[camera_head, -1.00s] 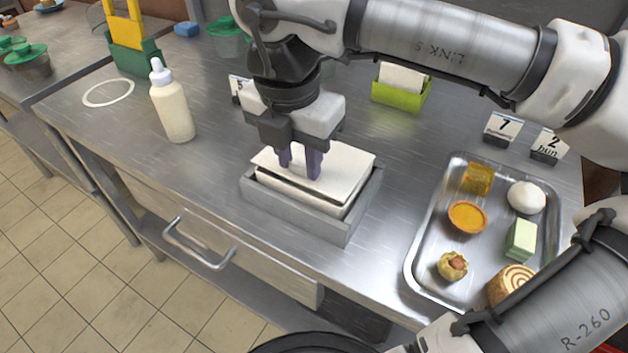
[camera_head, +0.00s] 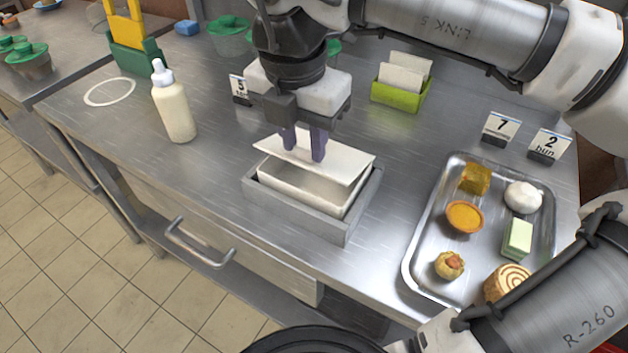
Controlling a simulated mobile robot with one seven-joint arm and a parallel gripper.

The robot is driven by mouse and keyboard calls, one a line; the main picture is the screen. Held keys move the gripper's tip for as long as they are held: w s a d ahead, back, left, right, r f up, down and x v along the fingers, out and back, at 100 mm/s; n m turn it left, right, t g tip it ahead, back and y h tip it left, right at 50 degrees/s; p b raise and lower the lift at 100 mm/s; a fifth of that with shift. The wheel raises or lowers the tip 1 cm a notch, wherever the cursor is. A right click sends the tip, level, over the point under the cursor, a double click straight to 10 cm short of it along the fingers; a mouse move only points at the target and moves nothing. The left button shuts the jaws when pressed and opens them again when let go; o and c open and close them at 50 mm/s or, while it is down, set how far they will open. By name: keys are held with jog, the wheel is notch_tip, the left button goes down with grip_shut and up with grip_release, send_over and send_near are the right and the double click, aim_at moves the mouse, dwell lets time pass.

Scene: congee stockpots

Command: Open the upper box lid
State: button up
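The upper box (camera_head: 300,188) is a white, open-topped box in a grey tray-like holder (camera_head: 290,213) on the steel counter. Its thin white lid (camera_head: 345,165) is raised and tilted, with the near edge above the rim, and the pale interior shows beneath. My gripper (camera_head: 303,155) points down over the lid. Its two purple fingers stand apart, with their tips at the lid. I cannot tell whether they pinch some part of it.
A metal tray (camera_head: 412,262) of several foods lies at right, with number cards (camera_head: 500,128) behind. A white bottle (camera_head: 174,108) stands at left. A green holder (camera_head: 398,98) with white cards is behind the box. A drawer handle (camera_head: 200,248) juts from the front.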

jog(key=shift+w+d+r+p, duration=0.3)
jog(key=shift+w+r, duration=0.25)
jog(key=shift+r, duration=0.1)
jog(key=shift+w+d+r+p, duration=0.3)
jog(key=shift+w+r, duration=0.2)
jog(key=shift+r, duration=0.15)
jog(key=shift+w+d+r, duration=0.35)
jog(key=shift+w+r, duration=0.1)
jog(key=shift+w, duration=0.2)
jog(key=shift+w+p, duration=0.1)
jog(key=shift+p, duration=0.2)
jog(key=shift+c, duration=0.2)
